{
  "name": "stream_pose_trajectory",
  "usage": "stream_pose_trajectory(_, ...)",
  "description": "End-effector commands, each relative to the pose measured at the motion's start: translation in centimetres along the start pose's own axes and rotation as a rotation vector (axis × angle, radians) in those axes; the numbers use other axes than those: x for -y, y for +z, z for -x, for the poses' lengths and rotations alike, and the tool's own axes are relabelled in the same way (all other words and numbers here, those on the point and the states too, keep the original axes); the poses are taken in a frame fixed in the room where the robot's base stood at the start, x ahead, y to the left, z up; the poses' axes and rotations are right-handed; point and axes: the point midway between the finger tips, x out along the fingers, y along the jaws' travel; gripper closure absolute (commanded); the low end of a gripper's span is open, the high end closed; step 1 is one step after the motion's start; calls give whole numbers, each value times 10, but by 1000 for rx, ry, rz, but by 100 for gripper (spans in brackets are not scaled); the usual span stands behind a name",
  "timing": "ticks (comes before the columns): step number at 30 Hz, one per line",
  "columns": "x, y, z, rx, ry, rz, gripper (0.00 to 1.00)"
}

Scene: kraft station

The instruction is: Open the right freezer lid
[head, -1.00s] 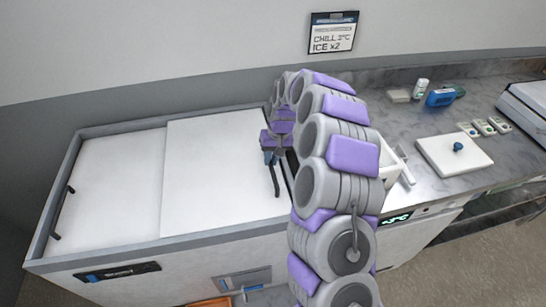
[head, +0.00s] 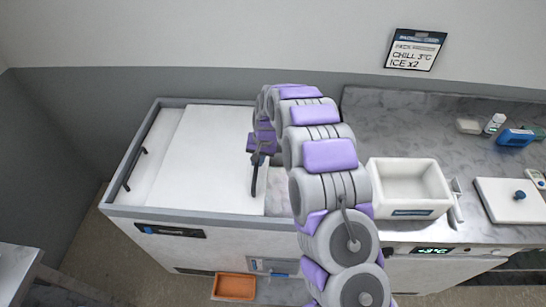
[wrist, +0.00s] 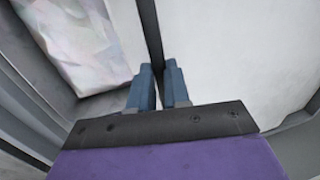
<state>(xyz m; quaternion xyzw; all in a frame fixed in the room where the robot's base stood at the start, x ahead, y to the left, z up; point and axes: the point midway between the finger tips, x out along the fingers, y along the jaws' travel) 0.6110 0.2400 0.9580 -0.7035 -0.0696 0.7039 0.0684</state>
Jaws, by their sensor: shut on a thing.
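The chest freezer (head: 190,217) stands left of the counter with two white sliding lids. The right lid (head: 215,150) lies over much of the left lid (head: 163,140), of which a strip shows. An opening (head: 279,205) shows to the right of the right lid, partly hidden by my arm. My gripper (head: 260,157) is at the right lid's right edge, shut on its dark upright handle (head: 254,182). In the wrist view, the blue fingers (wrist: 158,86) flank the dark handle bar (wrist: 151,35), and a pale mottled item (wrist: 80,45) shows inside the opening.
The left lid has its own dark handle (head: 135,168). A white bin (head: 409,187) and a white board with a blue knob (head: 510,200) are on the counter at the right. An orange tray (head: 235,287) is low before the freezer. A grey surface (head: 18,268) is at lower left.

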Motion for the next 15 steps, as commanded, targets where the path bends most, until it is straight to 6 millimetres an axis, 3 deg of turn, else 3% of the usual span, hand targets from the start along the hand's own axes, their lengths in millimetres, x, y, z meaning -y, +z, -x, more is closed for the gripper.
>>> stream_pose_trajectory(6, 11, 2, -4, 5, 1, 0, 100)
stream_pose_trajectory(15, 11, 2, -5, 6, 2, 0, 100)
